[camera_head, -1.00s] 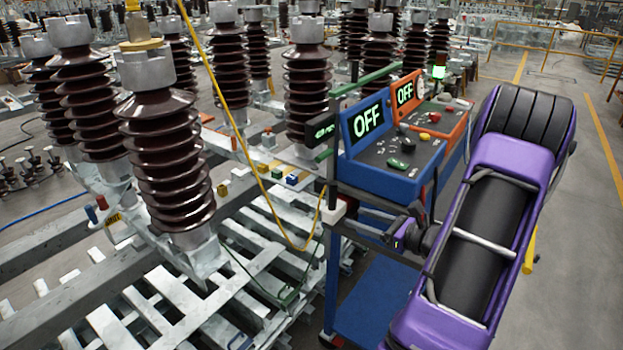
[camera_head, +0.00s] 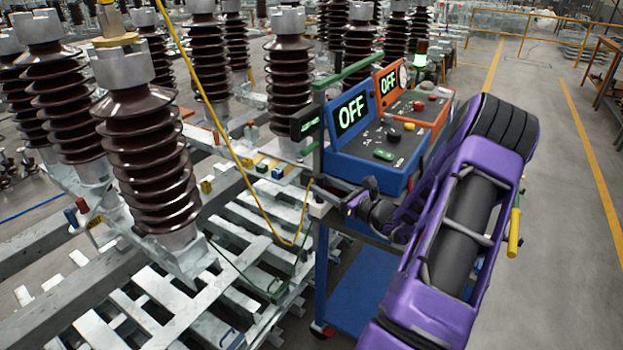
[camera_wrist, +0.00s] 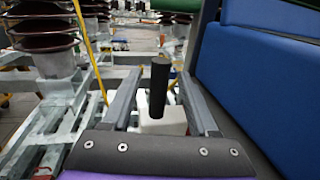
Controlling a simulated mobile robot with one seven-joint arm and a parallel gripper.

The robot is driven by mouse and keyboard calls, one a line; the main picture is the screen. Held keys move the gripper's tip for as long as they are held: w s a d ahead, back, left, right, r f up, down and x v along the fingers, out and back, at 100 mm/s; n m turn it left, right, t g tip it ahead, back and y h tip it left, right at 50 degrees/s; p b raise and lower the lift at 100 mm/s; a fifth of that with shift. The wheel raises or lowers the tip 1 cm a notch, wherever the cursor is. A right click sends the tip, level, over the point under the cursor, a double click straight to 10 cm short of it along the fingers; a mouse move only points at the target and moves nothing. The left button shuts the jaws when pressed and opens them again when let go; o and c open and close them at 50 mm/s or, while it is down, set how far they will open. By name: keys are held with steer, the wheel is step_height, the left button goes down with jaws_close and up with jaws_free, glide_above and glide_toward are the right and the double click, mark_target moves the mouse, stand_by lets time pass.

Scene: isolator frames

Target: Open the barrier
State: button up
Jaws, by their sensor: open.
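My gripper (camera_wrist: 160,105) is open in the wrist view, with one grey finger on each side of an upright black handle (camera_wrist: 158,88). The handle rises from a white block (camera_wrist: 168,122), and the fingers do not visibly close on it. In the head view my gripper (camera_head: 354,198) is beside the left corner of the blue cart, close to the white block (camera_head: 319,208). A green bar (camera_head: 347,73) runs above the control panels. I cannot tell which part is the barrier; a yellow railing (camera_head: 556,36) stands far back.
The blue panel (camera_head: 370,145) and orange panel (camera_head: 410,103) both read OFF. A green lamp (camera_head: 421,61) is lit behind them. Brown insulators (camera_head: 145,150) stand on metal frames at left. A yellow cable (camera_head: 230,140) hangs near the cart. The floor at right (camera_head: 570,170) is mostly clear.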

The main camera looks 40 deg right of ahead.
steer(key=w, duration=0.2)
steer(key=w+a, duration=0.1)
steer(key=w, duration=0.2)
jaws_close()
stand_by(1.4)
